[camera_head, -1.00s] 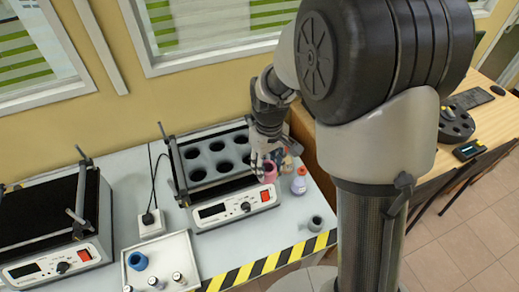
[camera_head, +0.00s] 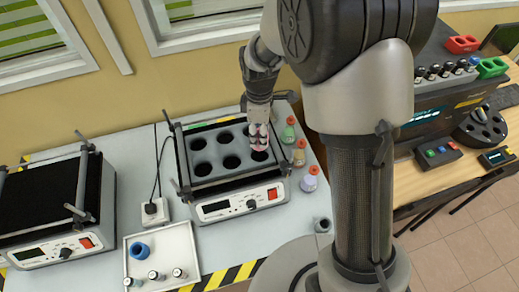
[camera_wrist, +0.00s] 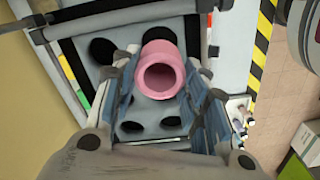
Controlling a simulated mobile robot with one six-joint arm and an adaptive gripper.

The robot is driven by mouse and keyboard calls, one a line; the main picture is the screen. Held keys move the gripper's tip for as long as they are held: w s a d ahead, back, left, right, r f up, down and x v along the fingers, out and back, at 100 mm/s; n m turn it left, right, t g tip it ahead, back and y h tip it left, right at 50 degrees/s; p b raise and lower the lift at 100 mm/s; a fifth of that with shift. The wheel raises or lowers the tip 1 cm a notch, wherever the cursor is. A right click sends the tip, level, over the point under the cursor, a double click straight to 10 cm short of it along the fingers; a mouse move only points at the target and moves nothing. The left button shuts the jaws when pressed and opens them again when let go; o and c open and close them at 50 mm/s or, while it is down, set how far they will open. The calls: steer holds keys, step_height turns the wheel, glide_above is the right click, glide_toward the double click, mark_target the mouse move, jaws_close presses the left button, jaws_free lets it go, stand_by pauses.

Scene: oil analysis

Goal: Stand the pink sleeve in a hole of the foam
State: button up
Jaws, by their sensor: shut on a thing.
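My gripper (camera_head: 258,138) is over the right part of the foam. It is shut on the pink sleeve (camera_wrist: 160,48), a short tube with an open round end facing the wrist camera. In the head view the fingers mostly hide the sleeve. It appears held above the foam, near the right-hand holes; how far its lower end is from a hole cannot be told.
Capped bottles (camera_head: 309,180) stand right of the shaker. A white tray (camera_head: 180,240) with a blue ring (camera_head: 139,250) and small vials is at the front. A grey ring (camera_head: 322,225) stands at the front right. Another shaker (camera_head: 50,200) is at left. Upright clamp rods flank the foam.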

step_height(320, 180, down, 8)
steer(key=shift+f+b, duration=0.15)
steer(key=shift+b, duration=0.65)
steer(key=shift+f, duration=0.15)
steer(key=o, duration=0.7)
